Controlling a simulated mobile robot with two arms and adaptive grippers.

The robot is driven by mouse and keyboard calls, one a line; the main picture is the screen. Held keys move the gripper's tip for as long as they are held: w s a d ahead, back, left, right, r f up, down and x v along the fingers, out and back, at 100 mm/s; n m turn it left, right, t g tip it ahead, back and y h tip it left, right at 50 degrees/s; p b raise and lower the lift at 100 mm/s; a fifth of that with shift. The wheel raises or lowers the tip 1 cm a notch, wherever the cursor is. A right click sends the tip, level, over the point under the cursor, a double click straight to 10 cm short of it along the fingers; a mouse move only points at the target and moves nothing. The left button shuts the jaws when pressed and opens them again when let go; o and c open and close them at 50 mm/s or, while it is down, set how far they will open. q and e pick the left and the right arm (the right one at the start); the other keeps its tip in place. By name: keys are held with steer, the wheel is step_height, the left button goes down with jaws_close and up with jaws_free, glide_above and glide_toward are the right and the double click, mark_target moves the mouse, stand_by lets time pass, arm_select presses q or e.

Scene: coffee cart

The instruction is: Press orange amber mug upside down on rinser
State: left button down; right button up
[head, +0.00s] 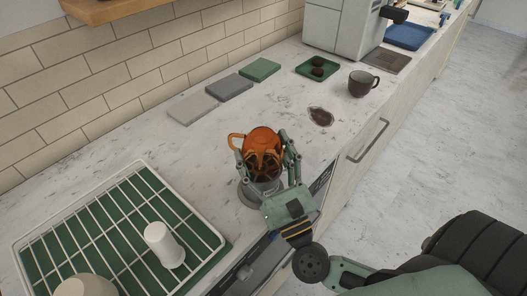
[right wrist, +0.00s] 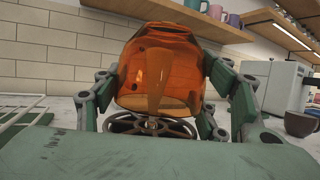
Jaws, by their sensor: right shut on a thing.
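The orange amber mug (head: 262,138) is see-through and held in my right gripper (head: 267,155) over the rinser. It appears upside down, its rim low and its handle to the left in the head view. In the right wrist view the mug (right wrist: 160,65) fills the middle between the fingers of my right gripper (right wrist: 160,85). The rinser (head: 246,192) is a round metal fixture in the counter. Its spoked top (right wrist: 150,126) shows just under the mug's rim; I cannot tell whether they touch. My left gripper is out of view.
A wire drying rack (head: 90,215) with a white cup (head: 163,245) stands at left. Grey and green pads (head: 229,87) sit by the tiled wall.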

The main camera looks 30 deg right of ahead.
mark_target(265, 141)
steer(key=shift+a+r+p, duration=0.15)
steer(key=shift+r+p, duration=0.4)
steer(key=shift+p, duration=0.25)
steer(key=shift+w+a+r+p, duration=0.1)
steer(key=shift+a+r+p, duration=0.05)
steer(key=shift+r+p, duration=0.4)
steer(key=shift+w+a+r+p, duration=0.1)
steer(key=shift+r+p, duration=0.2)
steer(key=shift+r, duration=0.35)
steer(key=shift+d+r+p, duration=0.2)
steer(key=shift+r+p, duration=1)
steer(key=shift+r, duration=0.35)
